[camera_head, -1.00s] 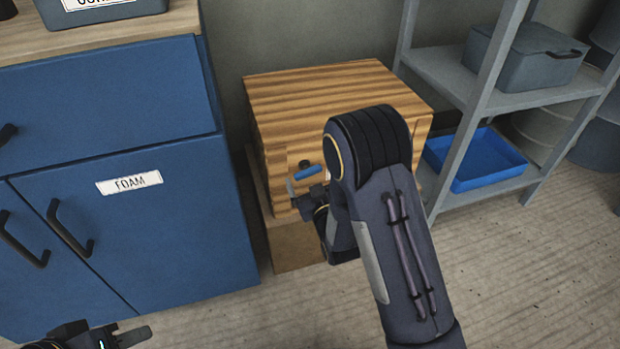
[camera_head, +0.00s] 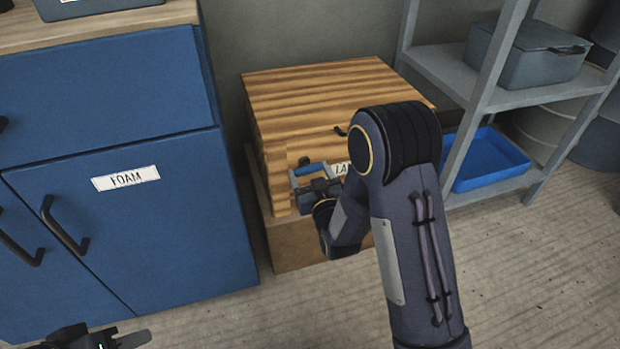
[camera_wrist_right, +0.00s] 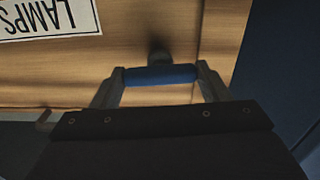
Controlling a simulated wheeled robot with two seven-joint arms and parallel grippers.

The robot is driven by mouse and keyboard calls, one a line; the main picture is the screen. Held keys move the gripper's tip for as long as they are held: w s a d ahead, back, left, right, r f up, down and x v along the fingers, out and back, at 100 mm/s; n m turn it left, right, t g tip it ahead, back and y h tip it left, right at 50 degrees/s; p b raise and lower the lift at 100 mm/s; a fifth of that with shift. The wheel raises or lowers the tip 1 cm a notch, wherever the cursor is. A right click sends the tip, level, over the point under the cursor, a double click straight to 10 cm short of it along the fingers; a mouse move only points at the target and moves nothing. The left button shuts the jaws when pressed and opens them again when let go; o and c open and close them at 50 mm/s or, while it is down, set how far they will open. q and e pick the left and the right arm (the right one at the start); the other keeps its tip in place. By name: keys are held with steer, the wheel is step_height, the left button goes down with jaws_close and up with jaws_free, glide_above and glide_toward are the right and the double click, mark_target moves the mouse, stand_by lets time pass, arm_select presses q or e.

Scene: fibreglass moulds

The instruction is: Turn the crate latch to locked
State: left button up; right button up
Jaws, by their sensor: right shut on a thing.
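The wooden crate (camera_head: 330,88) stands against the wall, its striped lid closed. Its latch has a blue bar handle (camera_head: 310,169) on the front, which also shows in the right wrist view (camera_wrist_right: 160,75), lying across the picture with a dark post behind it. My right gripper (camera_head: 311,174) is at the crate front, with its fingers (camera_wrist_right: 160,82) at the two ends of the blue bar, shut on it. My forearm hides part of the crate front. My left gripper (camera_head: 118,340) shows only partly at the bottom edge, away from the crate; its opening is unclear.
A LAMPS label (camera_wrist_right: 45,15) is on the crate front. A blue cabinet (camera_head: 130,235) marked FOAM stands close on the left. A grey shelf (camera_head: 500,97) with a blue tray (camera_head: 490,160) and a grey box (camera_head: 525,55) stands on the right. The floor in front is clear.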

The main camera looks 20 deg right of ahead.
steer(key=shift+f+m, duration=0.1)
steer(key=shift+m, duration=0.4)
arm_select(q)
steer(key=shift+f, duration=0.3)
arm_select(e)
steer(key=o, duration=1)
arm_select(q)
steer(key=shift+r+p, duration=0.7)
arm_select(e)
steer(key=s, duration=0.7)
steer(key=shift+s+d, duration=0.1)
steer(key=shift+s, duration=0.3)
